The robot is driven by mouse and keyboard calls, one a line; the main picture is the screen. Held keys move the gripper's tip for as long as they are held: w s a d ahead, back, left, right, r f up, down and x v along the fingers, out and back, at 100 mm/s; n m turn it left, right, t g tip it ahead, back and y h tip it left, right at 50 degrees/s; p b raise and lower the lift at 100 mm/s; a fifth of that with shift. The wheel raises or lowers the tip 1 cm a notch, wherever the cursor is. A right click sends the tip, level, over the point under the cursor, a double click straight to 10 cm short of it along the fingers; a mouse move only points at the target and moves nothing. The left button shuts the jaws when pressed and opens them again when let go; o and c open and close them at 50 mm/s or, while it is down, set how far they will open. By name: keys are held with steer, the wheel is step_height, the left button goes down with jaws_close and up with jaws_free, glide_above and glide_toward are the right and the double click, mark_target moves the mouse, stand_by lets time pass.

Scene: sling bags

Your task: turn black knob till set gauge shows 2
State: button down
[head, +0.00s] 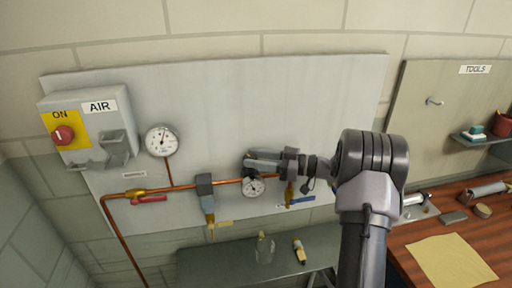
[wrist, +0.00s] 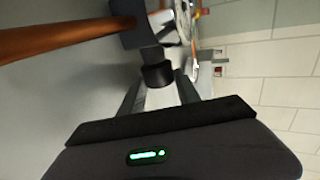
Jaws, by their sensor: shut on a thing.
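The black knob (wrist: 157,74) sits between the two fingers of my gripper (wrist: 160,82) in the wrist view, and the gripper is shut on it. In the head view my gripper (head: 254,163) reaches in from the right and hides most of the knob. A small round gauge (head: 253,188) with a white face is on the copper pipe just below the gripper. Its needle is too small to read there. In the wrist view a gauge shows steeply from the side at the top (wrist: 183,18), and its face cannot be read.
A larger gauge (head: 162,141) is on the grey panel (head: 220,100) to the left. An AIR box (head: 90,125) with a red knob (head: 63,135) is at far left. A blue-handled valve (head: 301,199) is right of the small gauge. A bottle (head: 264,248) stands on the bench below.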

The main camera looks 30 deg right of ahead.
steer(key=shift+w+r+n+g+y+p, duration=0.15)
steer(key=shift+r+n+g+y+p, duration=0.1)
steer(key=shift+n+g+y+p, duration=0.45)
steer(key=shift+f, duration=0.2)
steer(key=c, duration=0.9)
jaws_free()
steer(key=shift+o, duration=0.2)
steer(key=shift+r, duration=0.1)
